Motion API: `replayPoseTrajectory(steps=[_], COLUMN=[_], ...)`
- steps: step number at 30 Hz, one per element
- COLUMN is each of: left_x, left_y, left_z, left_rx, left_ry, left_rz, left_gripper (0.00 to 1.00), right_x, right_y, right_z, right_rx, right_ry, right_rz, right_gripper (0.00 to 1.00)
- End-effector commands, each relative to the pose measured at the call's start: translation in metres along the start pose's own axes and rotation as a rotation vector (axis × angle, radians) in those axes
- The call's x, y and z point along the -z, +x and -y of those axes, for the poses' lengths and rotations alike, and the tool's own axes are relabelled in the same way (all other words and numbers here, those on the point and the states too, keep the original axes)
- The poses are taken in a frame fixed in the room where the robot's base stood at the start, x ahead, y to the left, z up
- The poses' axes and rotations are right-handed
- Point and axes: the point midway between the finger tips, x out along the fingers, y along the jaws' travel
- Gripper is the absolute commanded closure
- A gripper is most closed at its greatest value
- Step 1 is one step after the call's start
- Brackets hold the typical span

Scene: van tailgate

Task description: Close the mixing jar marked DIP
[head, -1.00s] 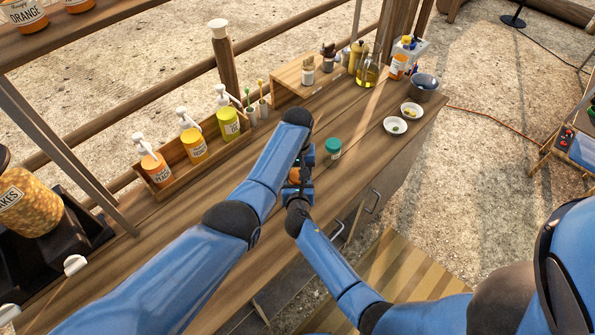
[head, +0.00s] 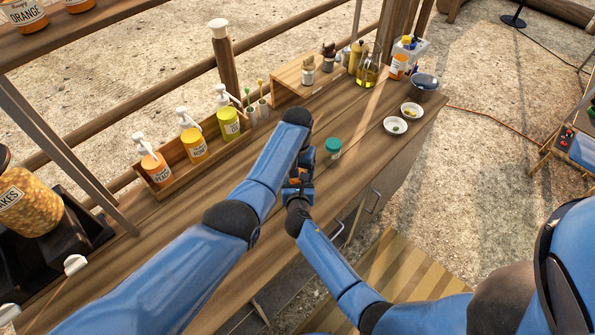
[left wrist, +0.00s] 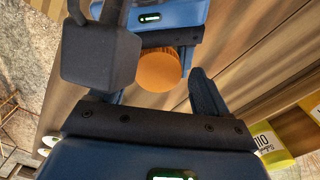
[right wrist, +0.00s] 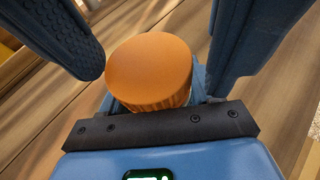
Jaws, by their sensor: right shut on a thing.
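A jar with a round orange lid (right wrist: 150,70) stands between my two grippers; its label is hidden and most of its body is out of sight. My right gripper (right wrist: 160,95) is shut on the jar below the lid. My left gripper (left wrist: 157,85) is open, its fingers on either side of the lid with a visible gap on one side. In the head view the two grippers meet over the counter and hide nearly all of the jar. I cannot tell how tightly the lid sits.
A green-lidded jar (head: 333,147) stands on the counter just right of the grippers. Pump bottles (head: 193,143) stand in a wooden rack behind. Two small white bowls (head: 395,125), a glass jug (head: 368,72) and a grey pot (head: 424,86) are toward the far right.

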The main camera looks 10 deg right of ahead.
Motion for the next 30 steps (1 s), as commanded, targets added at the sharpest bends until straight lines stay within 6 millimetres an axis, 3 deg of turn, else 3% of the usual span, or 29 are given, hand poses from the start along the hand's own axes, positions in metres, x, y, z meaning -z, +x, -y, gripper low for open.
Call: replayPoseTrajectory(steps=[8,21,30], left_x=[-0.001,0.0,0.0], left_y=[-0.002,-0.043,-0.045], left_z=[-0.003,-0.002,-0.002], left_rx=[-0.004,-0.003,-0.002], left_ry=[0.002,0.002,0.001], left_rz=[0.002,0.001,0.001], left_gripper=[0.21,0.21,0.22], right_x=[0.0,0.001,0.001], right_y=[0.0,0.0,0.0], right_z=[-0.001,0.0,0.0], right_rx=[-0.002,-0.001,0.0], right_ry=[-0.001,-0.001,-0.001], right_rz=[0.0,-0.002,-0.001], right_gripper=[1.0,1.0,1.0])
